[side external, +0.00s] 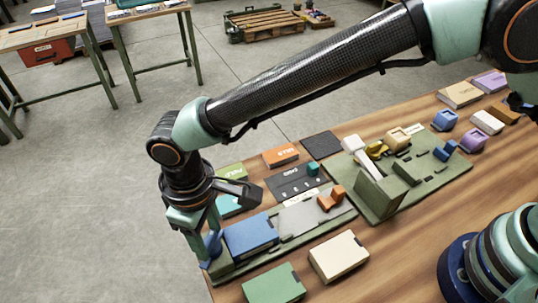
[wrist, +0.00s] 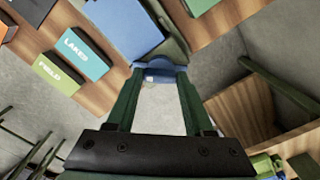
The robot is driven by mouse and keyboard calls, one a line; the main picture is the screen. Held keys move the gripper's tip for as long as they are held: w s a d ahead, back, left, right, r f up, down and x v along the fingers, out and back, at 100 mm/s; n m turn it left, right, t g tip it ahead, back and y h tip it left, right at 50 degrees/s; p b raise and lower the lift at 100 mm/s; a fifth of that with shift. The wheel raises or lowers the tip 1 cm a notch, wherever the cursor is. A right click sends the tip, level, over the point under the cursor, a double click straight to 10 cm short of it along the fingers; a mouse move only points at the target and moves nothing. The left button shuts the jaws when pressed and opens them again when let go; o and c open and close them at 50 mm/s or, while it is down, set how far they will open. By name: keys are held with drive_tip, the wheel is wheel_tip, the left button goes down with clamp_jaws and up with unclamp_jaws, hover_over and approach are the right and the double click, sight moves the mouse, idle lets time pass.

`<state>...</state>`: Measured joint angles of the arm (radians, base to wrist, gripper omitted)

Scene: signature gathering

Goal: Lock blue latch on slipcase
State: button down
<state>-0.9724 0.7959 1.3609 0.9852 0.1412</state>
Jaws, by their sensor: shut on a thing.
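The blue latch (side external: 213,245) sits at the near left end of a long green base, beside a blue book-like block (side external: 250,235). This block and base look like the slipcase, though I cannot tell its exact parts. My gripper (side external: 208,250) reaches down at that end and is shut on the blue latch. In the wrist view the latch (wrist: 160,74) is between my fingertips (wrist: 158,72), with the blue block (wrist: 120,28) just beyond it. My fingers partly hide the latch, so I cannot tell whether it is locked.
Books marked LAKES (wrist: 84,52) and FIELD (wrist: 58,74) lie nearby. A green book (side external: 274,285) and a cream book (side external: 338,256) lie in front. An orange piece (side external: 331,198) sits on the base. A larger green fixture (side external: 437,178) stands to the right. The table edge is close to my gripper.

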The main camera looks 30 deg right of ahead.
sight(209, 239)
drive_tip(key=m, duration=0.4)
drive_tip(key=shift+m, duration=0.3)
drive_tip(key=m, duration=0.4)
drive_tip(key=shift+m, duration=0.4)
drive_tip(key=shift+r, duration=0.1)
drive_tip(key=shift+c, duration=1.4)
unclamp_jaws()
wheel_tip(209, 239, up, 12)
